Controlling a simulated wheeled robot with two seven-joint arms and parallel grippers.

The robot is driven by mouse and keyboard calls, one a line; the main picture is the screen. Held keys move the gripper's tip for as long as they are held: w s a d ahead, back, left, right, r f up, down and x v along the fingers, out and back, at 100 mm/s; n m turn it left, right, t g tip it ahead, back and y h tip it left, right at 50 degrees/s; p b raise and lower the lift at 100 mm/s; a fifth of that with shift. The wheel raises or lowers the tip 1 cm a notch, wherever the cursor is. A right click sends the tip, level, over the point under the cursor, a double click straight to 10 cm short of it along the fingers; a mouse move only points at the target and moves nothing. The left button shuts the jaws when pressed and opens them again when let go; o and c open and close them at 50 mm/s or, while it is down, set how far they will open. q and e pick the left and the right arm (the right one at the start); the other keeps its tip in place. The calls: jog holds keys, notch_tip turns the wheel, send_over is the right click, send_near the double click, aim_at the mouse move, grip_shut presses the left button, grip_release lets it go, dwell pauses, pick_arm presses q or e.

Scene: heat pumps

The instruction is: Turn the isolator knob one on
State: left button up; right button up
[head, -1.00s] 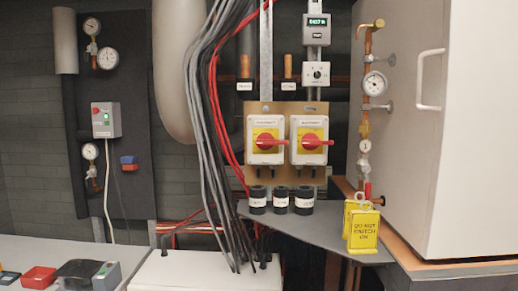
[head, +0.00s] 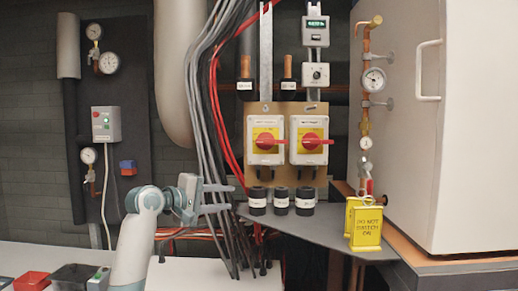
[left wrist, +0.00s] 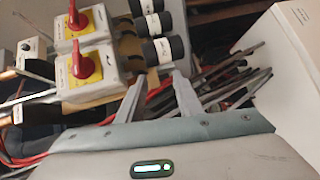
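Two isolator boxes with red knobs on yellow plates are mounted side by side on a tan board. In the head view, the left isolator knob (head: 265,141) and the right isolator knob (head: 311,141) both have their handles pointing sideways to the right. They also show in the left wrist view, as one knob (left wrist: 83,65) and another knob (left wrist: 76,17). Which is number one I cannot read. My left gripper (head: 230,198) is open and empty, below and left of the boxes, beside the cables. Its fingers (left wrist: 160,96) show apart in the left wrist view. My right gripper is not in view.
Grey, black and red cables (head: 203,110) hang left of the boxes. Three black labelled cylinders (head: 281,201) stand below them on a grey shelf (head: 310,226). A white cabinet (head: 470,130) closes off the right side.

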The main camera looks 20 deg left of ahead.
pick_arm(q)
jog(key=s+r+h, duration=0.1)
jog(key=s+r, duration=0.3)
jog(key=r, duration=0.3)
jog(key=s+r+t+h, duration=0.1)
jog(key=s+r, duration=0.2)
jog(key=r, duration=0.5)
jog(key=shift+s+r, duration=0.3)
jog(key=shift+s, duration=0.05)
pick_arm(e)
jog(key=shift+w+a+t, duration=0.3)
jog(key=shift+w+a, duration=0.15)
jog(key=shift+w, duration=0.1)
pick_arm(q)
jog(key=p, duration=0.3)
send_near(263, 142)
jog(key=p+x, duration=0.2)
jog(key=x, duration=0.6)
jog(key=shift+w+d, duration=0.15)
jog(key=shift+w, duration=0.05)
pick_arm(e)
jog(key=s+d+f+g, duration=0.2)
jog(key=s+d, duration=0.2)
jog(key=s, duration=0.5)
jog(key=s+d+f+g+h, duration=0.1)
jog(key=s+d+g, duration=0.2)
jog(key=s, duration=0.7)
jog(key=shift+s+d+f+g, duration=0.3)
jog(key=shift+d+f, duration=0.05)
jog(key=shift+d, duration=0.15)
